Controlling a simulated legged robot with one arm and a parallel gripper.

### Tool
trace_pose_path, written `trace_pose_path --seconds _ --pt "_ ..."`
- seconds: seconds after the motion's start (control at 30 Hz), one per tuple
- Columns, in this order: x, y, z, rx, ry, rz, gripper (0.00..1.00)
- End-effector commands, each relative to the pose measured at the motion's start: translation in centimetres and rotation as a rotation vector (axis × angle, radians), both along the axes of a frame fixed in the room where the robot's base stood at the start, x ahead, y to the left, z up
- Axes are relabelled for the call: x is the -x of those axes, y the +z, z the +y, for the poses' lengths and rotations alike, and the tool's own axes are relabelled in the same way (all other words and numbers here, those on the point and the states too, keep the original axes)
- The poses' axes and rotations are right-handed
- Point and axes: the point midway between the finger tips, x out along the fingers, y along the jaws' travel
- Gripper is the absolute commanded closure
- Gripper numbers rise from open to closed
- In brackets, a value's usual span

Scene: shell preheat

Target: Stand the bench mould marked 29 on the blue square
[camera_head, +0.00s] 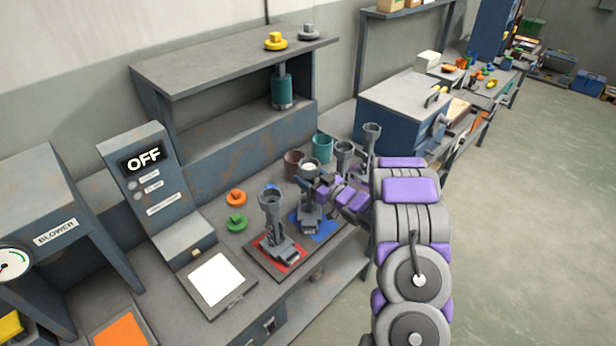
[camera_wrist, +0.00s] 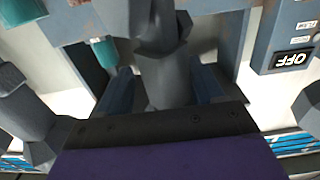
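A grey mould (camera_head: 309,203) with a cup-shaped top stands upright over the blue square (camera_head: 326,228); its foot is partly hidden, and I cannot read a number on it. My gripper (camera_head: 322,192) is at its stem, reaching in from the right. In the wrist view the grey stem (camera_wrist: 166,80) rises between my two fingers (camera_wrist: 163,92); whether they press on it or stand just clear is unclear. A second grey mould (camera_head: 270,215) stands on the red square (camera_head: 291,263). Two more grey moulds (camera_head: 345,158) (camera_head: 371,140) stand at the back right.
A brown cup (camera_head: 293,164) and a teal cup (camera_head: 322,148) stand behind the moulds. An orange ring (camera_head: 236,197) and a green ring (camera_head: 236,222) lie to the left. The control box reads OFF (camera_head: 143,159). A white plate (camera_head: 216,279) lies in front of it.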

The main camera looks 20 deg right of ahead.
Motion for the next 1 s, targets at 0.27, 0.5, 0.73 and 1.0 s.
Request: trace_pose_path --seconds 0.27,0.5,0.73,1.0 --pt "0.0 0.2 0.2 0.002 0.001 -0.001 0.33" --pt "2.9 0.3 -1.2 0.000 -0.003 0.002 0.33" --pt "7.3 0.3 -2.8 0.000 -0.002 0.002 0.33" --pt "10.6 0.2 -3.7 0.001 0.000 0.002 0.33"
